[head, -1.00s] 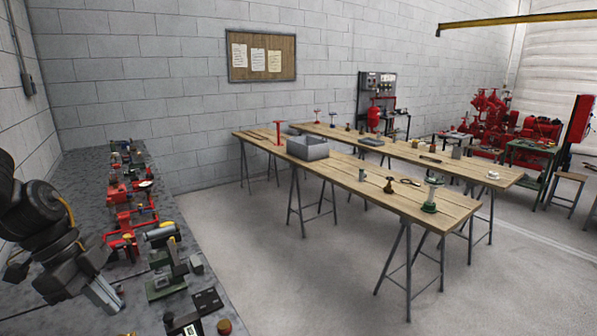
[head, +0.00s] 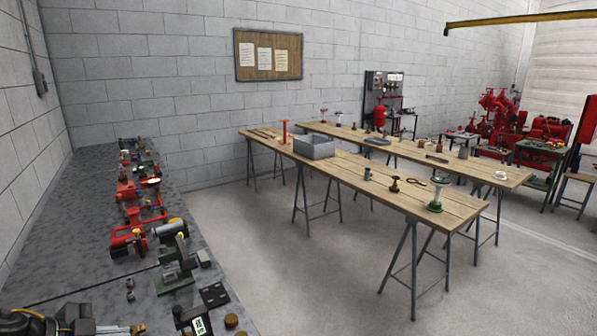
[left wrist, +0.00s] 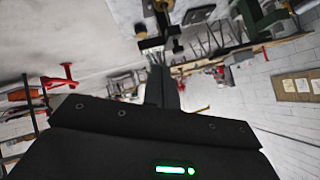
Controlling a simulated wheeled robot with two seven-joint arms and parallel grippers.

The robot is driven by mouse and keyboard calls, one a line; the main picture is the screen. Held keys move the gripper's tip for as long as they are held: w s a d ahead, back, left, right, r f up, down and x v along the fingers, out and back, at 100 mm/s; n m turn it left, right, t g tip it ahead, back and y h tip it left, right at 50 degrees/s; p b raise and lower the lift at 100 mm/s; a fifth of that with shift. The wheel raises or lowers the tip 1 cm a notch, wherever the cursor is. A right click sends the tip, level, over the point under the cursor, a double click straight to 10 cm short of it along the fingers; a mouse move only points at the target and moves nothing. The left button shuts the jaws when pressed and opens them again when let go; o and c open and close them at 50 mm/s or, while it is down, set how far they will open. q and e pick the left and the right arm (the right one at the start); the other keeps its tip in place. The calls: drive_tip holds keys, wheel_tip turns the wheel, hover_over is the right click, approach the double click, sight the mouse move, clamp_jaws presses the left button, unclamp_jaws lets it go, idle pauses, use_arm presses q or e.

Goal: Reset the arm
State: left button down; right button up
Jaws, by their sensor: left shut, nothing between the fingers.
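My left arm shows only at the bottom left corner of the head view, low over the near end of the grey bench (head: 75,235). Its gripper (head: 112,329) lies at the bottom edge, partly cut off. In the left wrist view the dark fingers (left wrist: 158,75) are together with nothing between them. My right gripper is in neither view.
The bench holds red fittings (head: 128,240), a green vise-like device (head: 175,272) and a dark plate (head: 214,294). Wooden trestle tables (head: 345,175) carry a grey bin (head: 314,146) and several valve parts. Open floor (head: 290,260) lies between bench and tables.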

use_arm(q)
drive_tip(key=s+d+f+n+t+y, duration=0.15)
drive_tip(key=s+f+n+y, duration=0.55)
drive_tip(key=f, duration=0.7)
drive_tip(key=s+d+f+n+g+h, duration=0.1)
drive_tip(key=s+d+f+n+g, duration=0.5)
drive_tip(key=s+d, duration=0.75)
wheel_tip(320, 180, down, 32)
drive_tip(key=s+m+g+b, duration=0.1)
drive_tip(key=s+g+b, duration=0.15)
drive_tip(key=b, duration=0.35)
drive_tip(key=s+a+f+b, duration=0.1)
drive_tip(key=s+f+b, duration=0.1)
drive_tip(key=s+f, duration=0.6)
drive_tip(key=s+a+f+b, duration=0.1)
drive_tip(key=s+f+b, duration=0.1)
drive_tip(key=s+f, duration=0.6)
wheel_tip(320, 180, down, 5)
drive_tip(key=shift+s+a+f, duration=0.1)
drive_tip(key=shift+s+a, duration=0.2)
drive_tip(key=shift+a, duration=0.05)
